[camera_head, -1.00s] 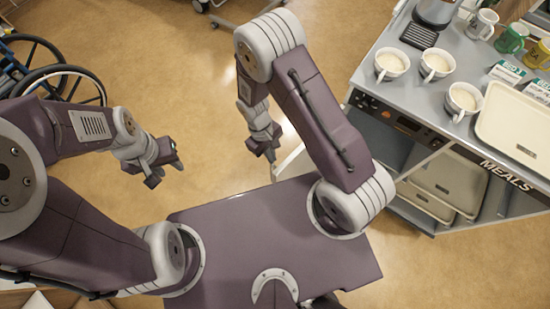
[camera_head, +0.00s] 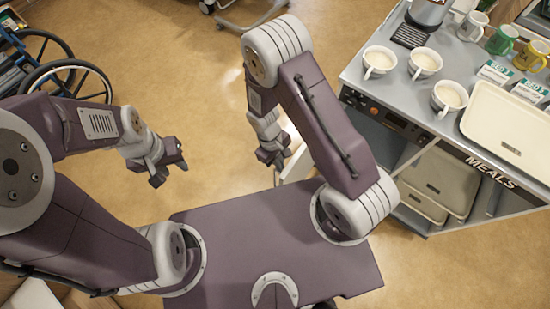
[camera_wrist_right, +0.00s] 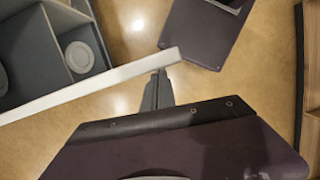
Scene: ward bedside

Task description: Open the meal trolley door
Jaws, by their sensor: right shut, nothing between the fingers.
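The grey meal trolley (camera_head: 420,97) stands at the right of the head view, marked MEALS. Its front compartment is exposed, with cream trays inside. A pale panel edge, which looks like the trolley door (camera_head: 298,166), stands out from the trolley, mostly hidden behind my right arm. In the right wrist view the door (camera_wrist_right: 90,89) shows as a long pale edge, swung away from the shelves. My right gripper (camera_head: 272,157) is shut and empty beside the door's free end; its fingers (camera_wrist_right: 158,88) look close to it, contact unclear. My left gripper (camera_head: 172,168) is open and empty, away from the trolley.
White cups (camera_head: 425,62), mugs, cartons and a cream tray (camera_head: 508,122) stand on the trolley top. A wheelchair (camera_head: 55,75) is at the far left. A wheeled stand base (camera_head: 240,15) is at the top. The floor between is clear.

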